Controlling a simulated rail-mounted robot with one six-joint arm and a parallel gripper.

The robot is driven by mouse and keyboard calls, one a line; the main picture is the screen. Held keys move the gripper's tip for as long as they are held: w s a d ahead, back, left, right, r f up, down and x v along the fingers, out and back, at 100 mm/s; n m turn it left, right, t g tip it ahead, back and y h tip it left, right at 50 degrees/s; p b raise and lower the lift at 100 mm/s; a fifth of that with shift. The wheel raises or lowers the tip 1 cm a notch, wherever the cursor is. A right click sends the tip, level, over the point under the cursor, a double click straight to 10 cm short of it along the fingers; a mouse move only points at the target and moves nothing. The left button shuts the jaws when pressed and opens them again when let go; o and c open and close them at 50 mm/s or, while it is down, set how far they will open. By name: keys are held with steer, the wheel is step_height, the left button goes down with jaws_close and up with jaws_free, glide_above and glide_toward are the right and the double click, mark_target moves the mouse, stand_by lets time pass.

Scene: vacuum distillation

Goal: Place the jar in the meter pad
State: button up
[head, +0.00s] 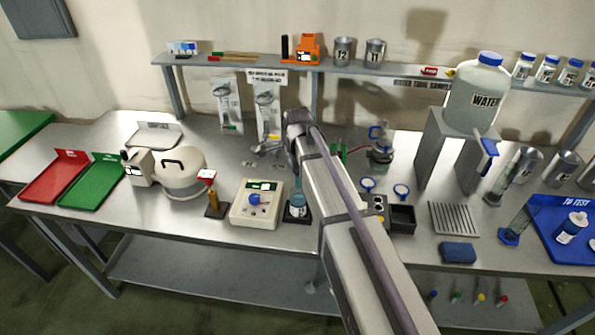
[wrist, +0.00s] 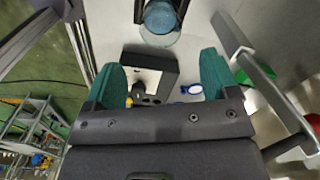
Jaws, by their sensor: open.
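A small glass jar with blue liquid (head: 298,202) stands on the dark pad (head: 297,218) beside the cream meter (head: 258,203), which has a blue knob. In the wrist view the jar (wrist: 160,17) shows at the top edge, beyond the fingertips, and its top is cut off. My gripper (wrist: 160,80) is open, with green fingers spread apart and nothing held between them. A box with round holes (wrist: 158,68) shows below the gap.
A pale round pot (head: 180,172) and a small stand with a red top (head: 213,195) are left of the meter. A blue tray (head: 545,205) holds a white bottle.

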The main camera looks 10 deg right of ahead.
steer(key=s+n, duration=1.7)
steer(key=s, duration=0.2)
steer(key=shift+s+d+r+n, duration=0.2)
steer(key=shift+s+n, duration=0.05)
steer(key=shift+n, duration=0.15)
steer(key=shift+f+b, duration=0.65)
steer(key=shift+b, duration=0.15)
